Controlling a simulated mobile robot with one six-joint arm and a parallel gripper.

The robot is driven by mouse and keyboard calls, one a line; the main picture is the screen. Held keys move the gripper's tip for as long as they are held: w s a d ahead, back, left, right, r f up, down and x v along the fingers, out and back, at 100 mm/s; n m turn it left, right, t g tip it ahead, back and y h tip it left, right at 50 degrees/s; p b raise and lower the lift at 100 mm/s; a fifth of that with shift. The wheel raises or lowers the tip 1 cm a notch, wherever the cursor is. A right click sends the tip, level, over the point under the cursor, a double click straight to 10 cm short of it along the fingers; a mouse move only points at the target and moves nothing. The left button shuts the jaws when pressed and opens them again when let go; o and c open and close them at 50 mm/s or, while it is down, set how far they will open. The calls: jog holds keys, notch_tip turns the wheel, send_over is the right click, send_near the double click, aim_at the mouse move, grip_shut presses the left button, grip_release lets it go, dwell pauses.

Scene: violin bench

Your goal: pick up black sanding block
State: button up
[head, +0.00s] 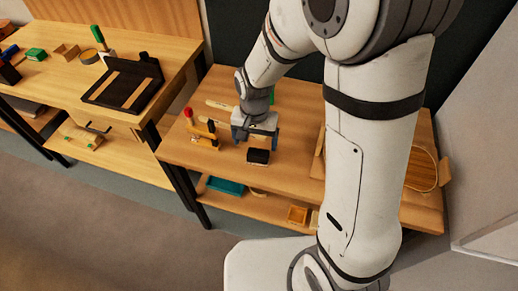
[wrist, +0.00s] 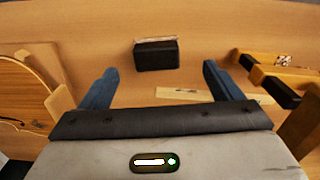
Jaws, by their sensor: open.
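The black sanding block (head: 258,157) lies on the right-hand wooden bench near its front edge. In the wrist view the black sanding block (wrist: 156,54) sits beyond the fingertips, between their lines, with a thin pale strip along its far edge. My gripper (head: 255,139) hangs over the bench just behind the block in the head view. In the wrist view its two blue fingers (wrist: 158,71) are spread wide with nothing between them. The block looks apart from both fingers; the exact height above the bench is hard to tell.
A wooden clamp with a red handle (head: 190,115) stands left of my gripper. A pale wooden strip (wrist: 184,94) lies near the fingers. A violin-shaped piece (wrist: 25,90) is at the left in the wrist view. The bench (head: 285,177) is bare right of the block.

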aim_at(258, 153)
jog(key=shift+w+d+f+p, duration=0.1)
jog(key=shift+d+f, duration=0.05)
jog(key=shift+f, duration=1.1)
jog(key=shift+w+d+f+p, duration=0.1)
jog(key=shift+w+f+p, duration=0.05)
jog(key=shift+f, duration=1.15)
jog(key=shift+w+d+f+p, duration=0.1)
jog(key=shift+d+f, duration=0.05)
jog(key=shift+f, duration=1.1)
jog(key=c, duration=1.1)
notch_tip(258, 153, up, 10)
jog(key=shift+r, duration=0.1)
